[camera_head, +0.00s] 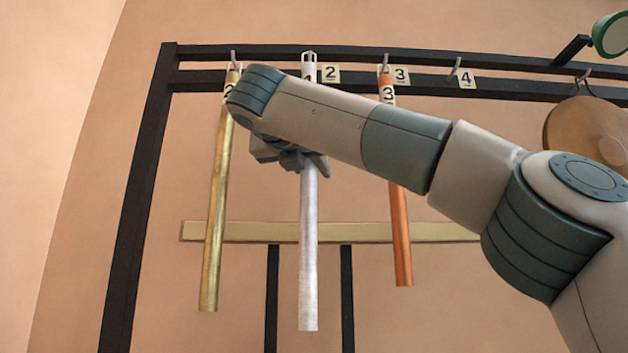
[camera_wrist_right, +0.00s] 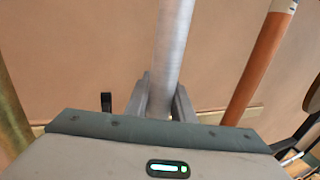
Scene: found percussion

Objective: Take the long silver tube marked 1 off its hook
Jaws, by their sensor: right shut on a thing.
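The long silver tube (camera_head: 308,250) hangs upright from the black rack, its top at the hook beside the rack tag 2. Its own label near the top is mostly covered by my arm. My right gripper (camera_head: 312,164) is shut on the silver tube a little above its middle. In the right wrist view the silver tube (camera_wrist_right: 174,40) runs between the two fingers of the gripper (camera_wrist_right: 162,102). Whether the top loop still bears on the hook, I cannot tell. My left gripper is not in view.
A gold tube (camera_head: 213,230) hangs close on the left, and a copper tube (camera_head: 399,230) marked 3 on the right. A pale horizontal bar (camera_head: 260,232) lies behind. The hook by tag 4 (camera_head: 466,79) is empty. A round brown disc (camera_head: 585,125) hangs at far right.

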